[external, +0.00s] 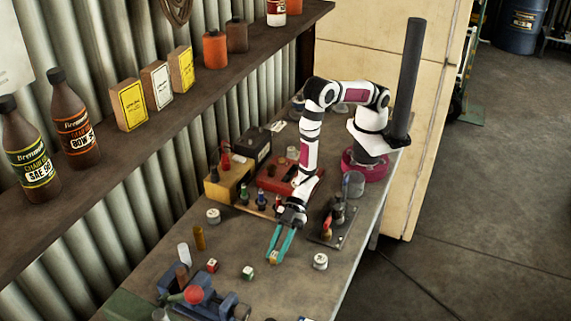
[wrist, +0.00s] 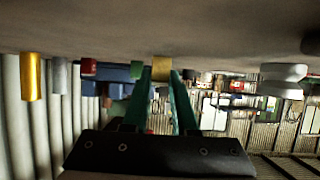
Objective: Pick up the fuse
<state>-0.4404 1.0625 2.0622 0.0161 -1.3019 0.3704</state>
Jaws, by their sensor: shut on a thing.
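My gripper (external: 279,245) has teal fingers that point down at the bench. They are shut on a small yellow-tan piece, which I take as the fuse (external: 274,258). In the wrist view the fuse (wrist: 161,69) sits between the fingertips of my gripper (wrist: 162,78), right at the bench surface, which shows at the top of that picture. I cannot tell whether it touches the bench. Similar small blocks stand to its left: one red and white (external: 212,265), one green and white (external: 248,272).
A blue vise (external: 205,302) is at the front left, near a brass cylinder (external: 199,238) and a white cylinder (external: 184,254). A round white piece (external: 320,261) is right of the fingers. A red box (external: 283,178) and a yellow block (external: 229,185) stand behind. A shelf (external: 150,140) overhangs left.

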